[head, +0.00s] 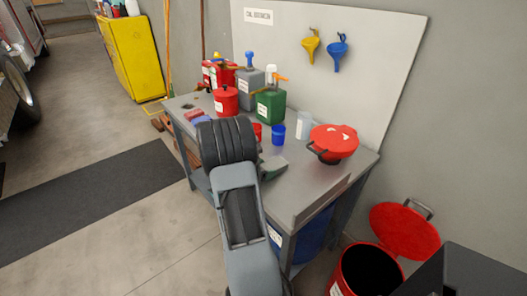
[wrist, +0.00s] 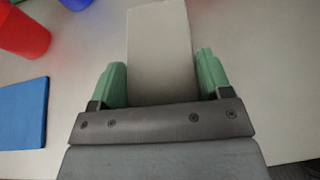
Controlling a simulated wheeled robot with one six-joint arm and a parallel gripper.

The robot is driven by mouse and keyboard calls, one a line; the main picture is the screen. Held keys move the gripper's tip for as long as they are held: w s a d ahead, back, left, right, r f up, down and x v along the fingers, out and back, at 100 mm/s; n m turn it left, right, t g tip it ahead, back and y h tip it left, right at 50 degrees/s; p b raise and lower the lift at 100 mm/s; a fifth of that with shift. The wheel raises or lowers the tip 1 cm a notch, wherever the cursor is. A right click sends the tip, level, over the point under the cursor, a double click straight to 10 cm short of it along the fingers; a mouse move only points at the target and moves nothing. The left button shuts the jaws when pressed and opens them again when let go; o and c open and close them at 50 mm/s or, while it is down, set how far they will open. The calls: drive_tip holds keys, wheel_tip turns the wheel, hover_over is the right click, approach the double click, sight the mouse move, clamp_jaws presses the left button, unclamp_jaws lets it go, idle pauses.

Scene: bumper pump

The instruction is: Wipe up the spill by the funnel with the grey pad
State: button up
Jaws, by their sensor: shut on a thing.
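In the wrist view my gripper (wrist: 162,76) is shut on the grey pad (wrist: 160,38), which sits between its green fingers and reaches forward over the bench top. In the head view my arm hides most of the gripper; a small grey-green part shows just right of the arm, over the middle of the bench (head: 314,190). A red round funnel with a lid or cover (head: 333,141) stands at the bench's right end. I cannot make out the spill in either view.
A blue cup (head: 278,134), a clear container (head: 303,125) and a green can (head: 271,105) stand behind the gripper. A red cup (wrist: 22,32) and a blue pad (wrist: 23,112) lie left in the wrist view. An open red bin (head: 365,272) stands on the floor at right.

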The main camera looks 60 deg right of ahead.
drive_tip(key=r, duration=0.1)
drive_tip(key=r+p, duration=0.1)
drive_tip(key=r, duration=0.1)
drive_tip(key=shift+s+r, duration=0.1)
drive_tip(key=shift+s, duration=0.25)
drive_tip(key=shift+d+r+p, duration=0.15)
drive_tip(key=shift+r+p, duration=0.45)
drive_tip(key=shift+r, duration=0.1)
drive_tip(key=shift+r+p, duration=1.15)
drive_tip(key=shift+r, duration=0.45)
drive_tip(key=shift+w, duration=0.1)
